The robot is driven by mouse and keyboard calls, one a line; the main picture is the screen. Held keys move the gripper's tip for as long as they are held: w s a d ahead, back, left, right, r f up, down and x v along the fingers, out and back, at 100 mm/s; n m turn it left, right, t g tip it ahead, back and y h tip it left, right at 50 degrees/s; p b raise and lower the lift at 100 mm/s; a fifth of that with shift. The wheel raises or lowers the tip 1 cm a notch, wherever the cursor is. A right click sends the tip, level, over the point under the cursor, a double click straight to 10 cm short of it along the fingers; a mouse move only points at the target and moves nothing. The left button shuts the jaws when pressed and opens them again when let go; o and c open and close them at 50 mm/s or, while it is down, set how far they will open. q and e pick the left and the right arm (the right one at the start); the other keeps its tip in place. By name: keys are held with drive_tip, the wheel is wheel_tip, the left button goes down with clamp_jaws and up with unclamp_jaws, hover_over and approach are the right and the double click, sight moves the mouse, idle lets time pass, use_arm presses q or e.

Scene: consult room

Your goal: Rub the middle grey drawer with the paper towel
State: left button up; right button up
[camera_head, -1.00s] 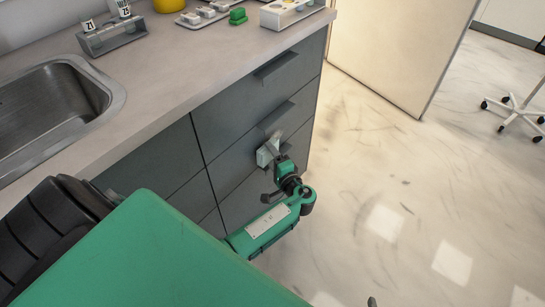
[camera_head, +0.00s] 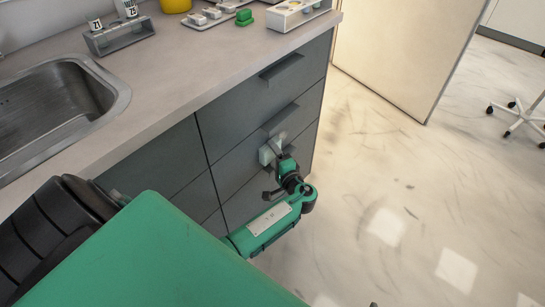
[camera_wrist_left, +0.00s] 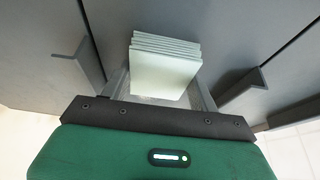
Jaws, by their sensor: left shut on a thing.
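The middle grey drawer (camera_head: 231,172) is shut, in the right-hand stack under the counter. My left gripper (camera_head: 272,161) is at its front, below its handle (camera_head: 280,119). The gripper is shut on the paper towel (camera_head: 266,154), a folded white pad. In the left wrist view the paper towel (camera_wrist_left: 165,72) shows as a pale layered stack between the fingers, facing the grey drawer front. It is at or very close to the drawer front; I cannot tell whether it touches. My right gripper is not in view.
A top drawer handle (camera_head: 282,68) juts out above. The counter (camera_head: 185,75) holds a sink (camera_head: 60,105), a grey rack (camera_head: 119,38), a white tray (camera_head: 297,14) and a green block (camera_head: 244,17). A pale panel (camera_head: 400,55) stands at the right.

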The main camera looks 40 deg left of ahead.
sight(289, 130)
use_arm(q)
drive_tip(key=w+b, duration=0.1)
drive_tip(key=w, duration=0.2)
drive_tip(key=shift+w+d+b, duration=0.15)
drive_tip(key=shift+w+b, duration=0.05)
drive_tip(key=shift+b, duration=0.2)
drive_tip(key=shift+w+f+b, duration=0.15)
drive_tip(key=shift+w+b, duration=0.65)
drive_tip(key=shift+w, duration=0.2)
drive_tip(key=shift+w+b, duration=0.7)
drive_tip(key=shift+w, duration=0.35)
drive_tip(key=w+b, duration=0.2)
drive_tip(key=shift+w+d, duration=0.15)
drive_tip(key=shift+w, duration=0.2)
drive_tip(key=shift+w+d+b, duration=0.15)
drive_tip(key=shift+w+b, duration=0.4)
